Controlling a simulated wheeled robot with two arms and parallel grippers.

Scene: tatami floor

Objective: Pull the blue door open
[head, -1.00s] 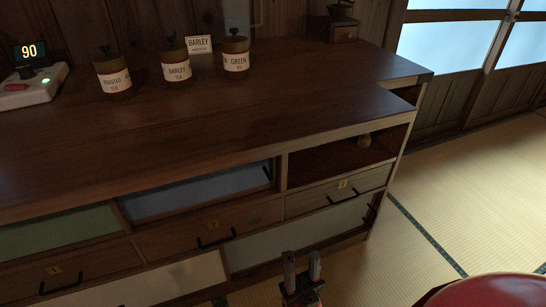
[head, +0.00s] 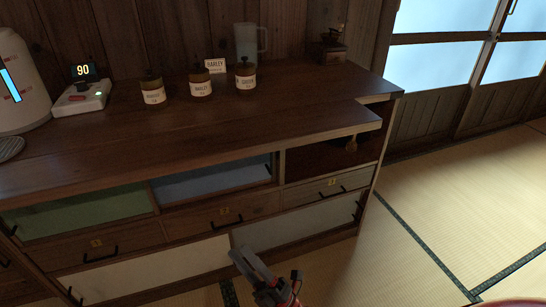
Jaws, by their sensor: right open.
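The blue door (head: 212,187) is a flat panel in the upper row of the wooden cabinet, under the countertop. A short dark handle (head: 269,166) stands at its right end. The door fills its bay between the green door and an open shelf bay. My right gripper (head: 240,254) is open and empty. It shows low in front of the cabinet's pale lower panels, below and apart from the blue door. My left gripper is not in view.
The green door (head: 85,210) is left of the blue one. Drawers with dark handles (head: 222,215) and pale lower doors (head: 150,269) lie below. Tea jars (head: 200,84), a scale-like device (head: 83,98) and a kettle (head: 20,85) stand on the countertop (head: 190,135). Tatami floor (head: 450,200) is clear at right.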

